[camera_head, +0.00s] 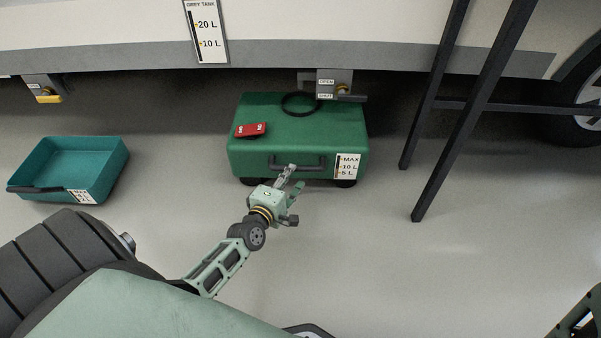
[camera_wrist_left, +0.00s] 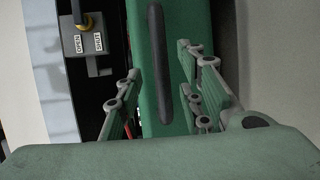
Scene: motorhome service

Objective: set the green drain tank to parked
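The green drain tank (camera_head: 245,150) stands on the floor under the motorhome's side, below an outlet valve. It has a black front handle (camera_head: 297,163), a level label on its front right and a dark ring on top. My left gripper (camera_head: 291,180) is at the front of the tank, close to the handle. In the left wrist view the handle (camera_wrist_left: 158,60) runs between the spread fingers of the left gripper (camera_wrist_left: 160,100), and it looks ungripped. Whether a finger touches the handle cannot be told. My right gripper is not in view.
A red block (camera_head: 250,129) lies on the tank's top. The valve (camera_head: 334,84) with OPEN and SHUT labels hangs above its back. A teal tray (camera_head: 95,150) is on the floor at left. Black ladder legs (camera_head: 440,160) stand at right.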

